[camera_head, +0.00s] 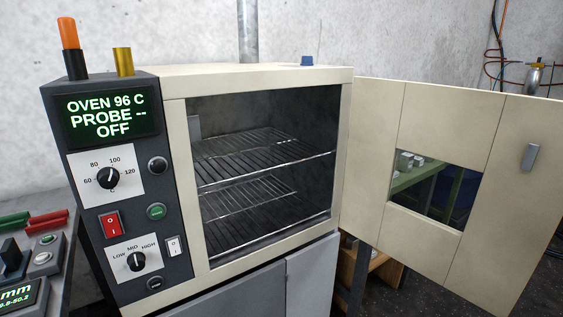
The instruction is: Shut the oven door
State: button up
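The oven (250,79) is a cream box on a grey cabinet, in the middle of the head view. Its door (425,117) is hinged on the right side of the opening and stands wide open, swung out to the right. The door has a window (432,187) and a small grey handle (530,157) near its far right edge. Inside the oven are two wire racks (262,157) that look empty. My gripper is not in view.
A dark control panel (124,215) on the oven's left reads OVEN 96 C, PROBE --, OFF. An orange-topped item (69,35) and a brass cylinder (123,62) stand on it. Another device (40,262) is at lower left. A wooden shelf (385,267) stands behind the door.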

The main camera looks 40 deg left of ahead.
aim_at(515, 212)
jog(key=u, duration=0.95)
jog(key=i, duration=0.9)
jog(key=u, duration=0.85)
